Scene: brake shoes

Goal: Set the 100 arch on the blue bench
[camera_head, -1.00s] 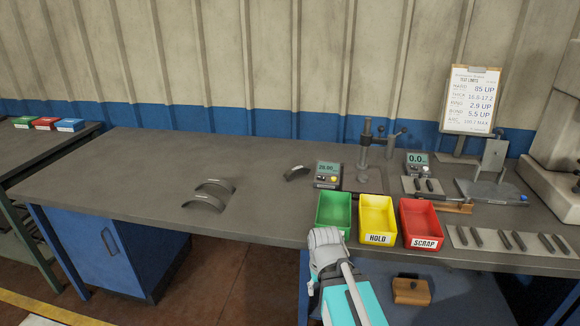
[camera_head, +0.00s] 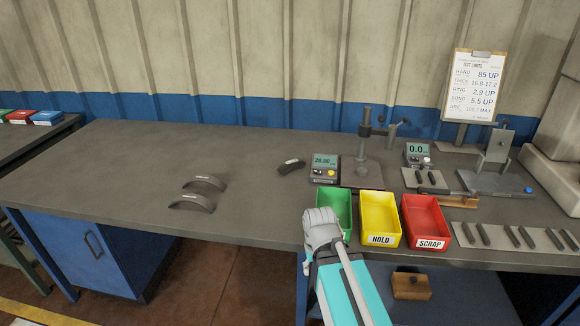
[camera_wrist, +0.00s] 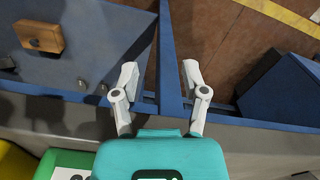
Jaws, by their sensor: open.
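Two dark curved arches with pale labels lie on the left of the grey-topped bench (camera_head: 110,165), the rear arch (camera_head: 205,183) and the front arch (camera_head: 193,201). A third dark curved piece (camera_head: 291,166) lies farther back, left of a digital gauge. The labels are too small to read, so I cannot tell which is the 100 arch. The bench has blue legs and a blue cabinet (camera_head: 85,250). My gripper (camera_head: 322,225) is by the bench's front edge, at the green bin. In the wrist view my gripper (camera_wrist: 160,78) is open, with nothing between its fingers.
Green (camera_head: 333,205), yellow (camera_head: 379,218) and red (camera_head: 424,221) bins stand close to my gripper. Several dark bars lie at right. A wooden block (camera_head: 411,286) sits below. The bench's left is mostly clear.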

